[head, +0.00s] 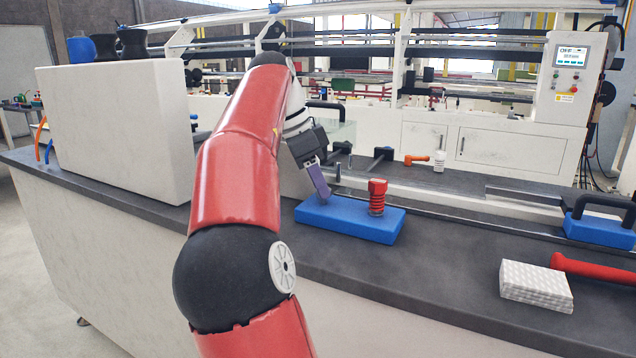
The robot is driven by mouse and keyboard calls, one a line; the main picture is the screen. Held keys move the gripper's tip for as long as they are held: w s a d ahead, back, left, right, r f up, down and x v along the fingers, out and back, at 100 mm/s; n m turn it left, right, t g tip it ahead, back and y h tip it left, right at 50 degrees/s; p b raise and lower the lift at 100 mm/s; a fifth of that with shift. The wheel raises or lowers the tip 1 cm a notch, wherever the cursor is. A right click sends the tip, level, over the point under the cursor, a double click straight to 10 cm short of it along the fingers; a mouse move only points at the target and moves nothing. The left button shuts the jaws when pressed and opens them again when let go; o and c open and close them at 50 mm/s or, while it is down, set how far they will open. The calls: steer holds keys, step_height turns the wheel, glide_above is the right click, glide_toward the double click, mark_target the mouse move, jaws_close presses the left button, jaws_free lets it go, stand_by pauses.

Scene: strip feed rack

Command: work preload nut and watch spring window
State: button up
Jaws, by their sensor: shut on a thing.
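A blue block (350,223) lies on the dark bench top. A red piece with a square-looking head (377,186) stands upright on its right half, with a red coil spring (376,205) below the head. My gripper (324,196) comes down from the upper left, tilted, with its purple jaws at the left half of the blue block, left of the spring and apart from it. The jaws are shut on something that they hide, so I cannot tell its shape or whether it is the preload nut. No separate spring window can be made out.
A white patterned pad (536,285) and a red bar (595,268) lie at the front right. A blue block with a black handle (600,226) stands behind them. An orange lever (416,159) and small white bottle (439,161) stand behind. A pale box (115,130) fills the left.

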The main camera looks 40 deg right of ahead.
steer(key=n+t, duration=0.1)
steer(key=n, duration=0.1)
steer(key=n+b, duration=0.1)
steer(key=n, duration=0.1)
steer(key=n+t, duration=0.1)
steer(key=n, duration=0.1)
steer(key=shift+s+t, duration=0.3)
steer(key=n+t, duration=0.1)
steer(key=n, duration=0.2)
steer(key=shift+s+r, duration=0.1)
steer(key=shift+s, duration=0.05)
steer(key=shift+n+t+p, duration=0.35)
steer(key=shift+n+t, duration=0.15)
steer(key=shift+n, duration=0.9)
steer(key=o, duration=1)
steer(key=p+v, duration=0.1)
steer(key=v, duration=0.6)
steer(key=shift+s+r, duration=0.15)
steer(key=shift+r, duration=0.15)
